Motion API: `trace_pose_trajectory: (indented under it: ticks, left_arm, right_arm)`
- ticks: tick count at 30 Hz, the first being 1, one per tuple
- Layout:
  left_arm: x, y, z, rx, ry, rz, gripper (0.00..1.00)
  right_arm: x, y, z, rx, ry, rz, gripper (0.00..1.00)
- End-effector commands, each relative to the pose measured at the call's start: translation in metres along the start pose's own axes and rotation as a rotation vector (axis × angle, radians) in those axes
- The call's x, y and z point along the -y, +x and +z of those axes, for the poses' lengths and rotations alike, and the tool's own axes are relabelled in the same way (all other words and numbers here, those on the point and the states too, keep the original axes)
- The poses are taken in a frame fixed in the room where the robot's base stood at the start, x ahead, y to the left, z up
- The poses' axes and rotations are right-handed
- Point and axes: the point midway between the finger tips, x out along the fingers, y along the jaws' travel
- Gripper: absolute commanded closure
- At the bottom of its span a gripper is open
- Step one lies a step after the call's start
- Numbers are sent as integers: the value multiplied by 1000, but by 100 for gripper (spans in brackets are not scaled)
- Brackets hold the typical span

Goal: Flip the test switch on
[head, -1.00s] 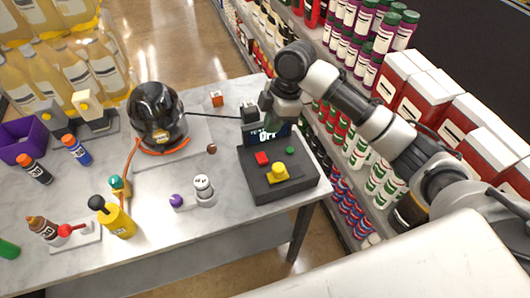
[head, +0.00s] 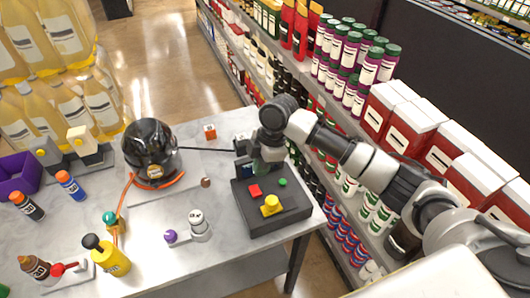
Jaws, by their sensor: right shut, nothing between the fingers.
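A dark grey control box (head: 285,219) stands at the right end of the table. I cannot tell for sure which part is the test switch. My right gripper (head: 261,168) is shut and empty, pointing down at the back of the box, beside the red block. I cannot tell whether it touches the box. My left gripper is not in view.
A black dome-shaped vessel (head: 150,148) with an orange hose stands left of the box, and a dark line runs from it towards the display. A grey-white valve piece (head: 199,226) with a purple knob (head: 171,236) stands nearer. Stocked shelves (head: 330,140) lie beyond the table's right edge.

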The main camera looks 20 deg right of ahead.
Motion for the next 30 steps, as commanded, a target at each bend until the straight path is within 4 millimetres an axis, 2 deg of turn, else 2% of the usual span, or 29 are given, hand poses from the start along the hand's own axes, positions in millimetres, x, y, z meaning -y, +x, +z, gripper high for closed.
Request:
trace_pose_trajectory:
  ticks: [6,12,18,26,30]
  left_arm:
    - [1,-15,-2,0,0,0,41]
    - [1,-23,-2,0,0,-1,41]
    - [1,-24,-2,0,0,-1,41]
    - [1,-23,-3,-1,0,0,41]
    - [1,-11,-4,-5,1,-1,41]
  right_arm:
    - [2,42,1,1,2,-5,100]
    - [4,66,9,1,1,-2,100]
    - [4,74,11,1,-1,0,100]
    - [4,75,12,1,-1,0,100]
    - [-7,80,13,0,-5,19,100]
